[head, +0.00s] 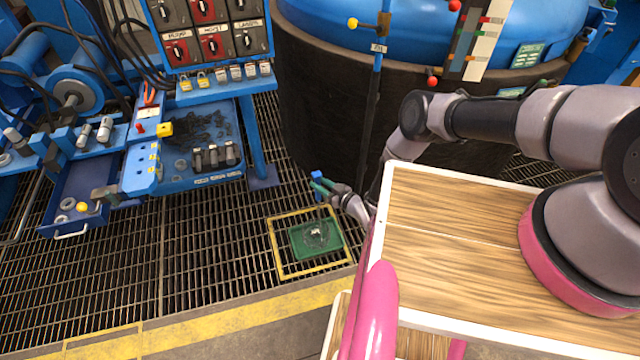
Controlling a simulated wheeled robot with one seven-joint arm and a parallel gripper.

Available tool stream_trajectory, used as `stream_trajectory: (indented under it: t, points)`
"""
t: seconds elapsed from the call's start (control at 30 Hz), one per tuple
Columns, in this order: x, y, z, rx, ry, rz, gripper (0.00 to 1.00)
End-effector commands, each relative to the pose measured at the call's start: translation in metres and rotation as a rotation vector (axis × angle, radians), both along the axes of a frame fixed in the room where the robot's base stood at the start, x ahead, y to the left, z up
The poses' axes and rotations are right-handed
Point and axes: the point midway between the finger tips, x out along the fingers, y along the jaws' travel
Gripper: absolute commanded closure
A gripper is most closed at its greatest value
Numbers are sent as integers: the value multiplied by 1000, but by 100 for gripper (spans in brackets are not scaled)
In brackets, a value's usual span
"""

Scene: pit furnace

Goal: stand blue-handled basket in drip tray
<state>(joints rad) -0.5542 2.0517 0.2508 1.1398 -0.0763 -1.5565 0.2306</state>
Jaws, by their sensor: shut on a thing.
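The green drip tray (297,244) lies on the floor grating inside a yellow square outline. My gripper (320,186) is above and behind the tray in the picture, shut on the blue handle of the basket (317,176). Its fingers cover part of the handle. A small greyish wire mesh shape, which looks like the body of the basket, shows over the middle of the tray. From this view I cannot tell whether it touches the tray floor or hangs above it. The link between handle and mesh is too thin to make out.
A large dark round furnace vessel with a blue top (330,100) stands close behind my gripper. A blue workbench (215,178) with switches and padlocks stands left, with an open drawer (85,200). The grating left of the tray is free.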

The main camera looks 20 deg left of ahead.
Motion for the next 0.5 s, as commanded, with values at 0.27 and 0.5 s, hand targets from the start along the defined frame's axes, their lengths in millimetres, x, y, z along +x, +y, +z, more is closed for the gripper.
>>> stream_trajectory:
  t: [0.27, 0.5]
  points:
    - [1, 1, 2, 3, -4, 1, 100]
    - [1, 1, 2, 3, -4, 1, 31]
